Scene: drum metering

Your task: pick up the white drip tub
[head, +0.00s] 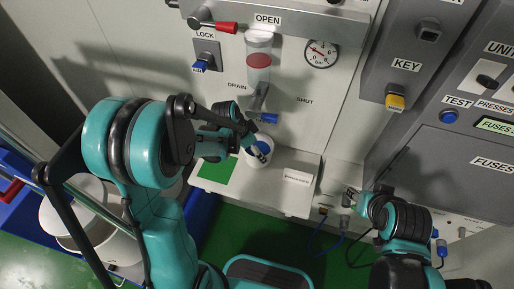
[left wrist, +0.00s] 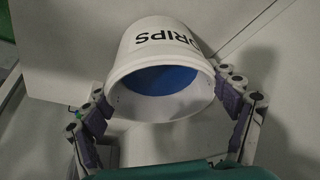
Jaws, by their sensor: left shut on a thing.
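The white drip tub (left wrist: 172,45), marked DRIPS and blue inside, fills the middle of the left wrist view. My left gripper (left wrist: 162,84) has a finger on either side of it and is shut on it. In the head view the tub (head: 259,158) shows partly behind my left gripper (head: 258,146), over the white shelf below the drain spout. I cannot tell whether it touches the shelf. My right gripper (head: 354,198) is at the lower right near the panel, and its fingers are too small to read.
The shelf (head: 300,194) has a green square (head: 217,171) to the left of the tub. Above stand a clear sight glass (head: 259,60), a gauge (head: 321,53) and a red-handled lever (head: 213,26). A grey key box (head: 405,60) juts out at right. White buckets (head: 60,222) stand at lower left.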

